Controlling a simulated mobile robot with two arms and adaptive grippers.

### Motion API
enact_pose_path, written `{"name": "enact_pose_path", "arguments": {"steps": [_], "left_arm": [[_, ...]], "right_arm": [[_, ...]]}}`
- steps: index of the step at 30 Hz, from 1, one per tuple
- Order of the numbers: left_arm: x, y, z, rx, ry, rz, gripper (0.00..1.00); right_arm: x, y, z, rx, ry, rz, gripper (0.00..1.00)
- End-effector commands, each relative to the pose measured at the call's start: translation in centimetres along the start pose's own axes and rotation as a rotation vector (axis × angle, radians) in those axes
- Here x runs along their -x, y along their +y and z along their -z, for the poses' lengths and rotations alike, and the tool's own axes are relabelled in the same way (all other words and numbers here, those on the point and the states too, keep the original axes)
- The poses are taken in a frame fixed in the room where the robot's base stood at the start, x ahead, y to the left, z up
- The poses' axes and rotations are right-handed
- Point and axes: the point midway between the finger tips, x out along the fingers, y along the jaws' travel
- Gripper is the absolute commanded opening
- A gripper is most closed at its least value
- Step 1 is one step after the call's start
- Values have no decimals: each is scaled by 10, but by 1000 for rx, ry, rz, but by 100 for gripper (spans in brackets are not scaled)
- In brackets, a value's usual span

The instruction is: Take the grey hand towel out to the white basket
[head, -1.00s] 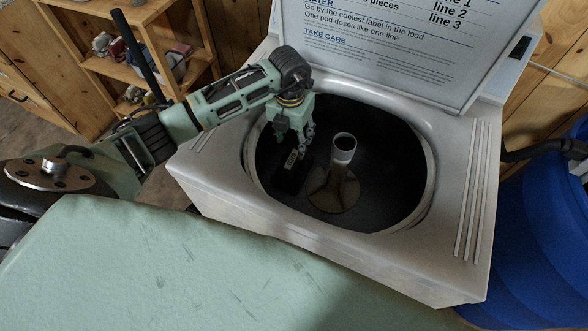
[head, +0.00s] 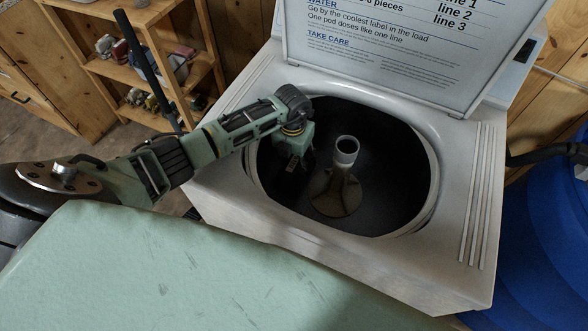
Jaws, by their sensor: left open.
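My left gripper (head: 297,163) is inside the open drum of the white top-loading washer (head: 335,262), at the drum's left side, pointing down. It is open, and its fingers are hard to make out against the dark drum. A dark patch lies below the fingers; I cannot tell whether it is cloth, part of the gripper or shadow. I cannot make out a grey hand towel. The white basket is not in view. My right gripper is not in view.
A pale agitator post (head: 344,172) stands in the drum, right of the gripper. The raised lid (head: 395,85) with printed text is behind. A blue barrel (head: 550,245) stands at the right. A wooden shelf (head: 165,70) with small items is at the back left.

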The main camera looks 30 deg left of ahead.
Motion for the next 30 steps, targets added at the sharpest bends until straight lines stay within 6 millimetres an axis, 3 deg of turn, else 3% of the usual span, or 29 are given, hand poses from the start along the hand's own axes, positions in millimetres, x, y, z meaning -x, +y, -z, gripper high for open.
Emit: {"name": "enact_pose_path", "arguments": {"steps": [4,20,30], "left_arm": [[0,0,0,0,0,0,47],[1,0,0,0,0,1,1],[1,-1,0,0,-1,1,0]], "right_arm": [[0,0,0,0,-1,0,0],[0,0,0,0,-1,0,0],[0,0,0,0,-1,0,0]]}}
